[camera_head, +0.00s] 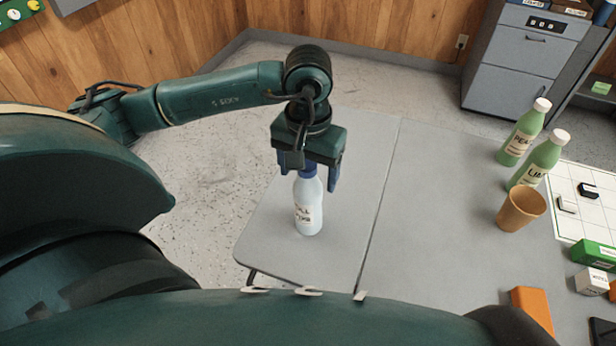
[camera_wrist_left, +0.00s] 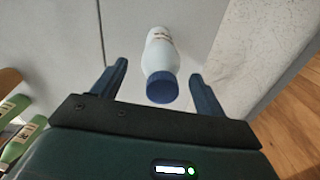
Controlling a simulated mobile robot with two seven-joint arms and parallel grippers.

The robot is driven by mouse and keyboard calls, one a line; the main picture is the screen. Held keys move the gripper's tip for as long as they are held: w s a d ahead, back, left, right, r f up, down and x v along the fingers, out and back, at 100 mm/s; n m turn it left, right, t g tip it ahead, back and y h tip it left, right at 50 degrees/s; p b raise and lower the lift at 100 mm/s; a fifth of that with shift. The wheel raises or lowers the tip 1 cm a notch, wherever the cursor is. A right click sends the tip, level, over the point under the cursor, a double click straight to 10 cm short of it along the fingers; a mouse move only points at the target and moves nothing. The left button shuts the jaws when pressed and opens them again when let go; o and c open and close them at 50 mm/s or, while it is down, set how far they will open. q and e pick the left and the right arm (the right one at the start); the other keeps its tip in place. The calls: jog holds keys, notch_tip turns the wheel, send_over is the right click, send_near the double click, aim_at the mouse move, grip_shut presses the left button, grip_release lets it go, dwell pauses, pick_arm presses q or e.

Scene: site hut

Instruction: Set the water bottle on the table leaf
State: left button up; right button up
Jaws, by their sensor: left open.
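The water bottle (camera_head: 308,208) is white with a blue cap and a printed label. It stands upright on the grey table leaf (camera_head: 270,246), left of the seam in the table top. My left gripper (camera_head: 308,182) is above it, pointing down, with its two blue fingers apart on either side of the cap. In the left wrist view the bottle (camera_wrist_left: 161,55) shows between the open fingers (camera_wrist_left: 160,85), with a gap on both sides of the blue cap. My right gripper is in neither view.
Right of the seam, the main table top (camera_head: 430,210) holds a brown cup (camera_head: 521,210), two green bottles (camera_head: 521,135), an orange block (camera_head: 532,308) and a white board (camera_head: 590,195). A grey cabinet (camera_head: 520,60) stands behind. The table's middle is clear.

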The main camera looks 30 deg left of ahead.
pick_arm(q)
notch_tip(320, 180, up, 10)
jog(key=shift+f, duration=0.2)
dwell(0.5)
